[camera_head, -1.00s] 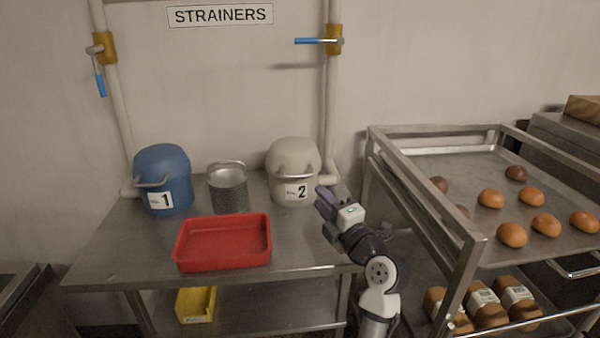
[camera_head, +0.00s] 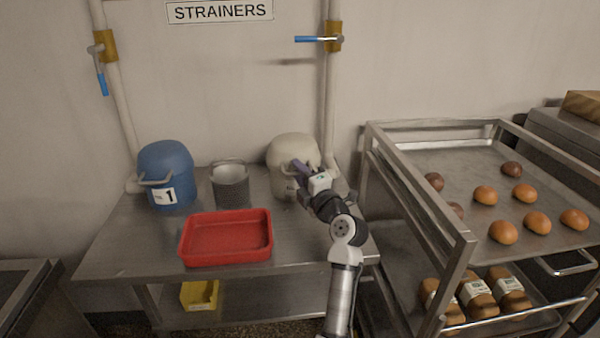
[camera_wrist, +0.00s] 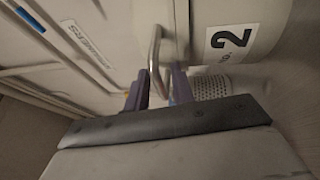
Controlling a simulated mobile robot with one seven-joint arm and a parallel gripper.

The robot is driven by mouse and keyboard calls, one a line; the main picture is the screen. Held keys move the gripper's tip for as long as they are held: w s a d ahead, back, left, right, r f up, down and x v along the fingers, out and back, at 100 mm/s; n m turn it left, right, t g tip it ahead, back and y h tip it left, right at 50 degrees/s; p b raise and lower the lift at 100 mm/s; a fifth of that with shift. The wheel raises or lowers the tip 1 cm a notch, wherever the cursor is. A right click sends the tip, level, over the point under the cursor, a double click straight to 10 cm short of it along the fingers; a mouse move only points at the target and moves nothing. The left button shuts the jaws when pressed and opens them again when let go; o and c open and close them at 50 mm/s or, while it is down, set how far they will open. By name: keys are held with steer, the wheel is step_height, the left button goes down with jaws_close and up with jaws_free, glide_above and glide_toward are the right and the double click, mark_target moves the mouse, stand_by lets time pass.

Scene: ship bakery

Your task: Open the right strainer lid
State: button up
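The right strainer (camera_head: 292,150) is a cream, dome-topped pot marked 2, standing at the back right of the steel table. Its lid looks closed. In the head view my gripper (camera_head: 298,168) is in front of it and covers most of its label and handle. In the wrist view the metal bar handle (camera_wrist: 154,50) curves out from the pot beside the number 2 label (camera_wrist: 230,42). The two purple fingers of my gripper (camera_wrist: 158,88) are apart, with the end of the handle between them. I cannot tell whether either finger touches it.
A blue strainer (camera_head: 166,165) marked 1 stands at the left. A perforated metal basket (camera_head: 231,190) and a red tray (camera_head: 228,255) are on the table (camera_head: 130,245). A rack (camera_head: 420,205) with buns stands close at the right. A pipe (camera_head: 332,110) with a blue-handled valve runs behind.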

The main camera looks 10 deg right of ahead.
jaws_close()
steer(key=shift+r, duration=0.1)
